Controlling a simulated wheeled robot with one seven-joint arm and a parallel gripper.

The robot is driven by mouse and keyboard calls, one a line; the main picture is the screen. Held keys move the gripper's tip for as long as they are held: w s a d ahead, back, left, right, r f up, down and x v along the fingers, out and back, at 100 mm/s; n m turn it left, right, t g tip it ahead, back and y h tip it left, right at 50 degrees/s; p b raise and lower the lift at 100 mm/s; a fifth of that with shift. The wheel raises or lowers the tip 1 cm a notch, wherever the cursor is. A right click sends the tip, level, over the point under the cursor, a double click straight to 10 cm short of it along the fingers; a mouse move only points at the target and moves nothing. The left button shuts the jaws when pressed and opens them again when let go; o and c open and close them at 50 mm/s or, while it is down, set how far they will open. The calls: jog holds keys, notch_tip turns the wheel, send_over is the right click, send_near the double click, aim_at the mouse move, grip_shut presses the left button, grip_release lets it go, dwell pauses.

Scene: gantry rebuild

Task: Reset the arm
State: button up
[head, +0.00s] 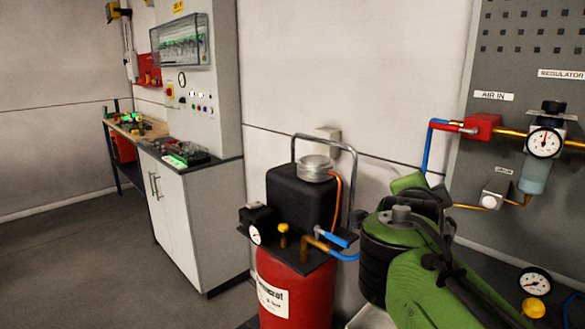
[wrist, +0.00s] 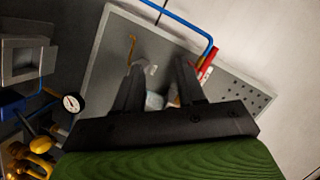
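My gripper (wrist: 160,66) shows in the wrist view with its two dark fingers apart. Between and beyond them is the grey panel (wrist: 112,50), with a small pale bluish part (wrist: 154,101) partly hidden by the gripper body. I cannot see anything held between the fingers. In the head view my green arm is folded at the lower right, in front of the wall and panel. The gripper fingers cannot be made out there.
A red compressor (head: 290,290) with a black top stands left of my arm, very close to it. The grey panel (head: 490,95) at right carries a red valve (head: 483,127), a gauge (head: 543,143) and pipes. A white cabinet (head: 190,215) stands farther left. The left floor is clear.

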jog(key=s+a+f+n+g+y, duration=0.45)
jog(key=s+f+n, duration=0.55)
jog(key=s, duration=0.4)
jog(key=s+a+f+n+g+y, duration=0.35)
jog(key=s+a+f+n, duration=0.35)
jog(key=s+f, duration=0.6)
notch_tip(320, 180, up, 17)
jog(key=d+p, duration=0.1)
jog(key=p, duration=1.4)
jog(key=shift+s+d+n+t, duration=0.25)
jog(key=shift+d+n+t, duration=0.05)
jog(key=shift+n+t, duration=0.1)
